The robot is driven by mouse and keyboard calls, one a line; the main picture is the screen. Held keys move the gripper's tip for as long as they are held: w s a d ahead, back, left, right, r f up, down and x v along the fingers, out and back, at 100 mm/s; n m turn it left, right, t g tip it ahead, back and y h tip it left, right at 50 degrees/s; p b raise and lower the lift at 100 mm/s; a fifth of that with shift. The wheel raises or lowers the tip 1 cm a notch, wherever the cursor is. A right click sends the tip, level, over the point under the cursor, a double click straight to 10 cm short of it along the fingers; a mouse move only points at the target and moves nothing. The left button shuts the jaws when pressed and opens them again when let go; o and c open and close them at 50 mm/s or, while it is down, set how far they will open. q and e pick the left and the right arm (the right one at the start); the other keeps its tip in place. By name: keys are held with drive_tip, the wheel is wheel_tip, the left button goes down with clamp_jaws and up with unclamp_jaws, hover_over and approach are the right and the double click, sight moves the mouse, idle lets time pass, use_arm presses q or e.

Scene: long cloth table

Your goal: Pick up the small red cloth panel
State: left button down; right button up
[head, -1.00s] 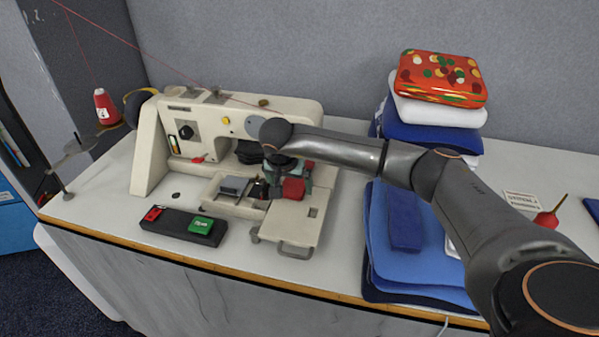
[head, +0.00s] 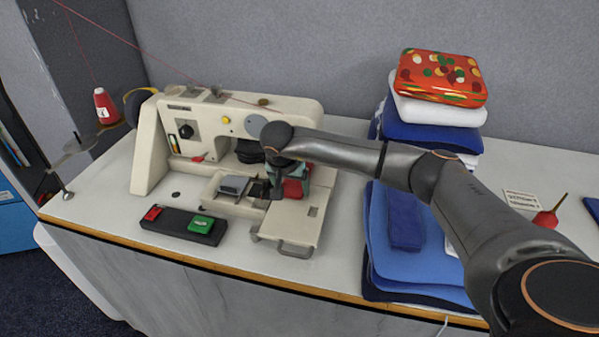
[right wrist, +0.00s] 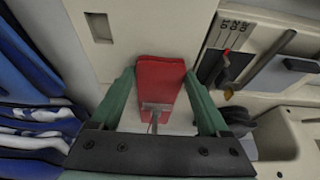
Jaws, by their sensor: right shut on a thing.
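The small red cloth panel (head: 293,188) is at the right part of the sewing machine's cream bed (head: 297,222). My right gripper (head: 288,178) is over it in the head view and partly hides it. In the right wrist view the red panel (right wrist: 158,82) sits between the two green fingers (right wrist: 160,92), and the gripper is shut on it. I cannot tell whether the panel touches the bed. My left gripper is not in view.
The sewing machine (head: 220,130) stands just behind and left. A black switch box (head: 183,225) with red and green buttons lies in front. Folded blue cloths (head: 415,255) lie to the right. A stack with an orange patterned bundle (head: 441,78) is behind them.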

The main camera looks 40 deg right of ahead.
drive_tip(key=shift+c, duration=1)
drive_tip(key=shift+r, duration=0.15)
